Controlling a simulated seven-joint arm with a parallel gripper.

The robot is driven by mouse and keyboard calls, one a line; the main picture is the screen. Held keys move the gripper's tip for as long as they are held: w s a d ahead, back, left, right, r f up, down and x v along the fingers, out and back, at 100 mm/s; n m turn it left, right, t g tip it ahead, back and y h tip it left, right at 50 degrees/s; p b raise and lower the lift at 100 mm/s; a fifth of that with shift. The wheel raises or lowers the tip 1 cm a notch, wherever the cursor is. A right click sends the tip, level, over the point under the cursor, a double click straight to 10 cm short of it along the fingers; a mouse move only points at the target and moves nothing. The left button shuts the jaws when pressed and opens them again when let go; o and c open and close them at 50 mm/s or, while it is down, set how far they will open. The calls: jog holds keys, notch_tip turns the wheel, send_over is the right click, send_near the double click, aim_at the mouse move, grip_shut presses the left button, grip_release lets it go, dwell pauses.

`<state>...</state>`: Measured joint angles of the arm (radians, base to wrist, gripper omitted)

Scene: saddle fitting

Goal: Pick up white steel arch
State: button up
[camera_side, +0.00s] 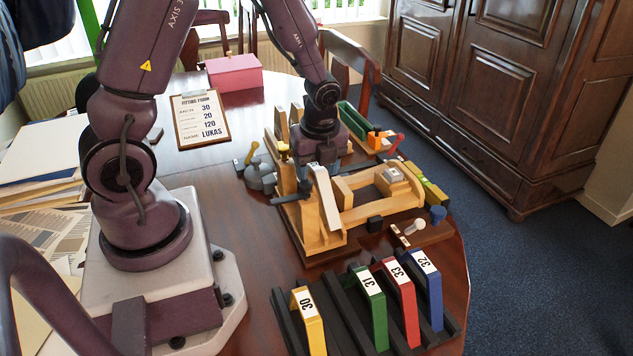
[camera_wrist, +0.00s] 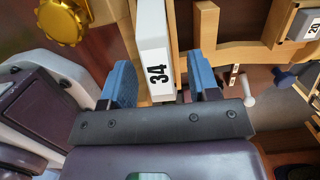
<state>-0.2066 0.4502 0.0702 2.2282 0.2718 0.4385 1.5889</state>
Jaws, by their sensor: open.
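The white steel arch (camera_wrist: 152,40), labelled 34, runs up from between my fingers in the wrist view. In the side view the white arch (camera_side: 325,198) sits in the wooden fitting stand (camera_side: 362,215), its top sloping. My gripper (camera_wrist: 161,82) is open, with one blue finger on each side of the arch; a gap shows on the left, and I cannot tell if the right finger touches. In the side view my gripper (camera_side: 318,158) is over the stand by the upper end of the arch, its fingertips mostly hidden.
Yellow (camera_side: 308,320), green (camera_side: 372,308), red (camera_side: 401,300) and blue (camera_side: 429,290) arches stand in a dark rack at the front. A clipboard (camera_side: 200,118) and pink box (camera_side: 234,73) lie behind. A brass knob (camera_wrist: 65,20) is near my gripper.

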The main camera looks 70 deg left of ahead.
jog(key=shift+c, duration=0.2)
grip_shut()
